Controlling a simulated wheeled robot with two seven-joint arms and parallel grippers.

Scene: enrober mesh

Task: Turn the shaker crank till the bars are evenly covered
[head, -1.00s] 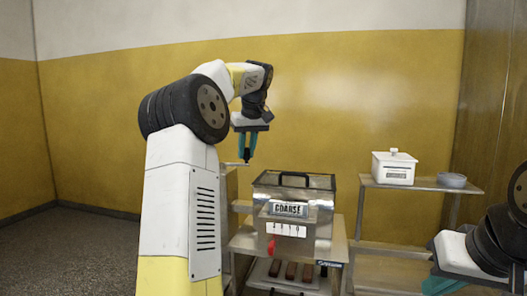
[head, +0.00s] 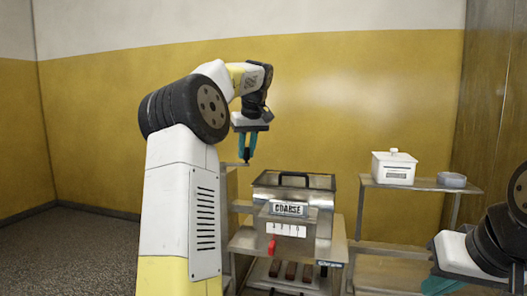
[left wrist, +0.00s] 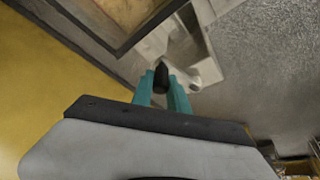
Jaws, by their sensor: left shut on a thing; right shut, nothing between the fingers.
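The metal shaker hopper (head: 318,226) stands on a steel stand, its plate reading COARSE, with a dark lid handle and a red lever (head: 271,246) on its front. Several brown bars (head: 290,270) lie in a row under it; how evenly they are covered is too small to tell. My left gripper (head: 246,158) is at the hopper's left, shut on the dark crank knob (left wrist: 161,76), which shows between its teal fingers in the left wrist view. The crank arm (head: 232,164) is partly hidden by my arm. My right gripper (head: 440,286) is low at the right edge, partly out of frame.
A side table (head: 425,185) at the right holds a white lidded box (head: 394,168) and a shallow round dish (head: 452,180). A yellow and white wall is behind. Open floor (head: 90,252) lies at the left.

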